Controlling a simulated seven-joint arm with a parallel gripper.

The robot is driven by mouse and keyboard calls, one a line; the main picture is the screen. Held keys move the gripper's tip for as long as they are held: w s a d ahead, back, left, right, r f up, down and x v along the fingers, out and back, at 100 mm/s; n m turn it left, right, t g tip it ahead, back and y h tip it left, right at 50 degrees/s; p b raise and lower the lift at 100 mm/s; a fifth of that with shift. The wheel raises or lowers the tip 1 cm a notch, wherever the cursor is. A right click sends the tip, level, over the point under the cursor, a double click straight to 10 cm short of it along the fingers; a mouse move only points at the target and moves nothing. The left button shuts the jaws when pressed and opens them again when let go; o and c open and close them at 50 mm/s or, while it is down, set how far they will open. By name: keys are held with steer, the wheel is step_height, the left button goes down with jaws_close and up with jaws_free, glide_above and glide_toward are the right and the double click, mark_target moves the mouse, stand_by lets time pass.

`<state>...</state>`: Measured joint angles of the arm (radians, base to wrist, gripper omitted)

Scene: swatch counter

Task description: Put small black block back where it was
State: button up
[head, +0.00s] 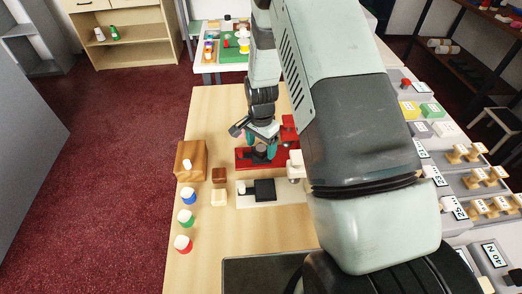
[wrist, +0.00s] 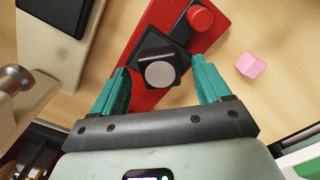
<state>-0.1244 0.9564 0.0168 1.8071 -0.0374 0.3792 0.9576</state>
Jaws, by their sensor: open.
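The small black block (wrist: 152,51), with a round light-grey face, is at the black square pad of the red stand (wrist: 214,44) in the wrist view. A red knob (wrist: 200,18) is beside it on the stand. My gripper (wrist: 163,92) is open, with one teal finger on either side of the block; I cannot tell whether either touches it. In the head view my gripper (head: 258,144) is down over the red stand (head: 243,160), and the block there is small and partly hidden.
A white stand with a black pad (head: 264,189) is just in front of the red one. A brown block (head: 219,175), a cream block (head: 218,198) and a wooden block (head: 184,157) stand left. A pink cube (wrist: 250,65) lies right of the red stand in the wrist view.

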steer(key=shift+f, duration=0.4)
steer(key=shift+c, duration=0.2)
steer(key=c, duration=1.2)
step_height(320, 180, up, 8)
steer(key=shift+r, duration=0.1)
steer(key=a+r, duration=0.1)
steer(key=a, duration=0.1)
glide_above(220, 159)
step_height(220, 159, down, 7)
steer(key=shift+w+f, duration=0.1)
steer(key=shift+f, duration=2.05)
